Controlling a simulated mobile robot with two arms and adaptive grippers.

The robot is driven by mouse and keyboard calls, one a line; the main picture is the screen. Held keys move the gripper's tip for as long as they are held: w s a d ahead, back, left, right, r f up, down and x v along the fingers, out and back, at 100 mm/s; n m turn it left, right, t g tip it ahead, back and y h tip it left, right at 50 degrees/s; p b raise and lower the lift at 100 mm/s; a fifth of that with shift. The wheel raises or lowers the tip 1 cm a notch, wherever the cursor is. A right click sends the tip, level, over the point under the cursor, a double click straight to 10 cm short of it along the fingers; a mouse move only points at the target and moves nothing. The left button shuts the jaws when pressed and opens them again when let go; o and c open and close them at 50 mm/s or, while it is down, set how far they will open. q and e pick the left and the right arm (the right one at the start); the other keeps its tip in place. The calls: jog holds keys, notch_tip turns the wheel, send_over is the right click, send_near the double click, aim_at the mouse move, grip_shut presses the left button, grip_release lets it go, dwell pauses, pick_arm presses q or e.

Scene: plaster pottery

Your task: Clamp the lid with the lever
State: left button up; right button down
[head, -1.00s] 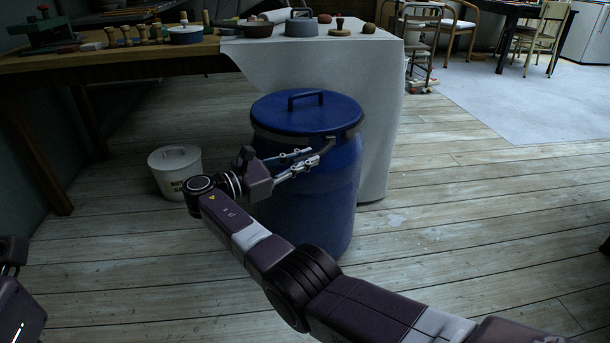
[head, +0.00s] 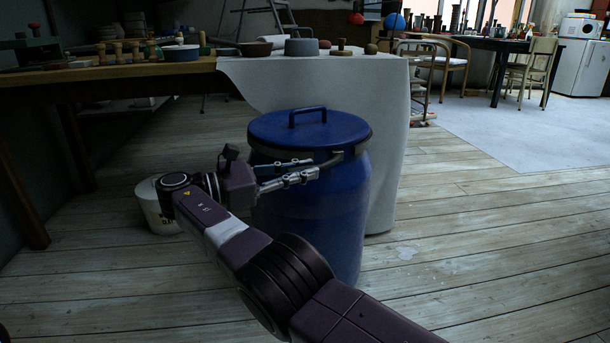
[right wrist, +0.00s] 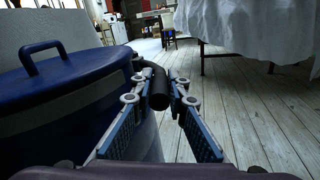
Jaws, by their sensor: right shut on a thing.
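A blue barrel (head: 325,215) stands on the floor with a round blue lid (head: 335,130) seated on top. The lid has a raised loop handle and also shows at the left of the right wrist view (right wrist: 75,80). A dark band runs around the rim. The lever (head: 333,159) stands out from the band at the near right side of the rim. My right gripper (head: 314,167) is shut on the lever beside the barrel. In the right wrist view the lever's black rounded end (right wrist: 160,90) sits between the fingertips. My left gripper is out of view.
A white bucket (head: 157,208) stands left of the barrel, partly behind my right arm. A table with a white cloth (head: 390,140) stands close behind the barrel, holding pots and tools. A wooden workbench (head: 120,70) is at the left. The plank floor at the right is clear.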

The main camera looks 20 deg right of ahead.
jog(key=shift+d, duration=0.1)
jog(key=c, duration=1.9)
grip_release()
notch_tip(320, 180, up, 10)
jog(key=shift+s, duration=0.1)
